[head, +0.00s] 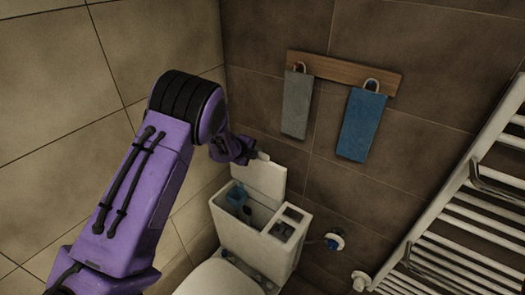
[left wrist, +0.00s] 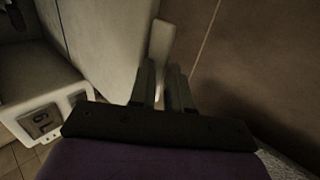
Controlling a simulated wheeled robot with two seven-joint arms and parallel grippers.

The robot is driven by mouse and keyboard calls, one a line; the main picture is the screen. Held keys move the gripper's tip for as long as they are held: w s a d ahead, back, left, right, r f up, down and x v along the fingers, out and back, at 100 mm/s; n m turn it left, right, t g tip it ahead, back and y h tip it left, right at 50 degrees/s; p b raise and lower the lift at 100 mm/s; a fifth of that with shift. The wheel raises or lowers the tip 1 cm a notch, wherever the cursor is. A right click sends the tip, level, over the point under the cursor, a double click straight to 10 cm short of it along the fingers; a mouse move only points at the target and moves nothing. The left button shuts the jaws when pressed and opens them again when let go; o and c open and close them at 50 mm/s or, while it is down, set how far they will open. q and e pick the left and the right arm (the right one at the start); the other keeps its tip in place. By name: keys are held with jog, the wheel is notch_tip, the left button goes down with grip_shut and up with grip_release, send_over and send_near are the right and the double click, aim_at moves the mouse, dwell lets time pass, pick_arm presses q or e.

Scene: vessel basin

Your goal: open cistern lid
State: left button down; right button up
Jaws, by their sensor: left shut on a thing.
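The white cistern (head: 237,231) stands against the tiled wall behind the toilet. Its lid (head: 266,182) is raised and stands near upright at the cistern's back edge, so the inside shows. A small pale tab (head: 263,156) sticks out at the lid's upper edge. My left gripper (head: 253,155) is at that tab and is shut on it. In the left wrist view the gripper's fingers (left wrist: 164,88) are close together around the pale tab (left wrist: 160,42), beside the lid's broad face (left wrist: 105,45). The exact finger contact is dark. My right gripper is in neither view.
Inside the cistern are a blue part (head: 237,196) and a dark opening. The toilet seat (head: 216,279) is in front. Two towels, grey (head: 296,105) and blue (head: 361,125), hang from a wooden rack (head: 345,71). A white towel radiator (head: 455,220) stands at right.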

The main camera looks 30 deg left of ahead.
pick_arm(q)
jog(key=shift+w+d+r, duration=0.1)
jog(key=shift+w+r, duration=0.15)
jog(key=shift+r, duration=0.1)
jog(key=c, duration=1.2)
grip_release()
jog(key=shift+c, duration=0.2)
jog(key=shift+w+d+f, duration=0.1)
jog(key=b+v, duration=0.2)
jog(key=v, duration=0.8)
jog(key=shift+s, duration=0.2)
jog(key=shift+s+r, duration=0.1)
jog(key=shift+r, duration=0.1)
